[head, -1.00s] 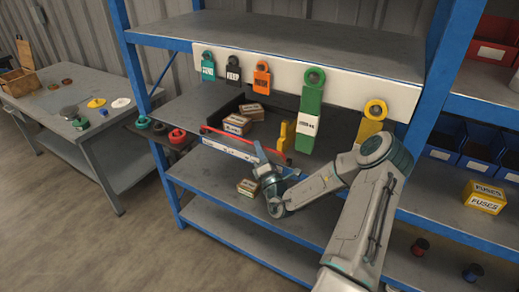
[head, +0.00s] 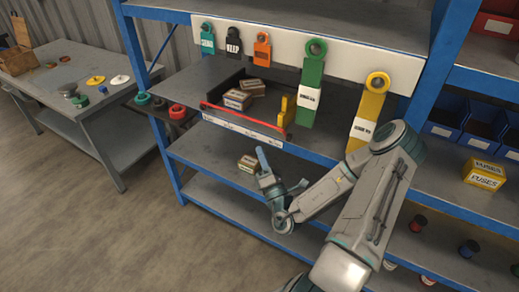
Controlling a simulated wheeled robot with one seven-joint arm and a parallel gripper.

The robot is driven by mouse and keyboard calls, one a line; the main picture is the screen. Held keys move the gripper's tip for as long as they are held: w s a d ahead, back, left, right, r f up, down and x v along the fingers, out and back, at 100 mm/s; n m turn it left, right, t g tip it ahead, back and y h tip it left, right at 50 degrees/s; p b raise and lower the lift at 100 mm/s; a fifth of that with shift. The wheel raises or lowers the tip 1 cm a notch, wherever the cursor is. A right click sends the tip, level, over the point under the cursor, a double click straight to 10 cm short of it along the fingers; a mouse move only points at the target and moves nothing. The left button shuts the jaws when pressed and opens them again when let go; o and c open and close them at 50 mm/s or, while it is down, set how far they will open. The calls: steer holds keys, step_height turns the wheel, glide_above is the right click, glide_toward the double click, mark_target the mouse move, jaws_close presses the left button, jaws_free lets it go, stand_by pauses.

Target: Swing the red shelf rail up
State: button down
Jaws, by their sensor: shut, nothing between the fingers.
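The red shelf rail (head: 240,119) is a thin bar along the front of the middle shelf bay. It runs just above the labelled front edge (head: 243,129), with a dark gap between them and short red ends at both sides. My gripper (head: 260,151) is shut and empty. Its blue-grey fingers point up, in front of and below the right half of the rail, apart from it in the picture. How far it stands out from the shelf is hard to tell.
Small cartons (head: 238,99) and a yellow piece (head: 283,112) stand behind the rail. Another carton (head: 249,163) lies on the shelf below. Green (head: 309,98) and yellow (head: 369,115) labelled tags hang at right. A blue post (head: 147,95) stands left. The floor in front is clear.

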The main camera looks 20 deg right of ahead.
steer(key=shift+a, duration=0.1)
steer(key=s+a+r+n+g+y, duration=0.2)
steer(key=s+a+n+g+y, duration=0.1)
steer(key=a+n+g+y, duration=0.5)
steer(key=s+a+r+n+g+y, duration=0.3)
steer(key=a+n+g+y, duration=0.15)
steer(key=n, duration=0.55)
steer(key=s+a+r+n+g+y, duration=0.25)
steer(key=a+n+g+y, duration=0.25)
steer(key=a+n+y, duration=0.25)
steer(key=s+a+f+n+g+h, duration=0.25)
steer(key=s+n+g+h, duration=0.35)
steer(key=s+n+g, duration=0.35)
steer(key=s+d+r+n+t+h, duration=0.4)
steer(key=d+r+n+t+h, duration=0.2)
steer(key=d+n+h, duration=0.6)
steer(key=shift+r+n+t+h, duration=0.4)
steer(key=shift+r+n+h, duration=0.3)
steer(key=shift+n+h, duration=0.1)
steer(key=shift+d, duration=0.15)
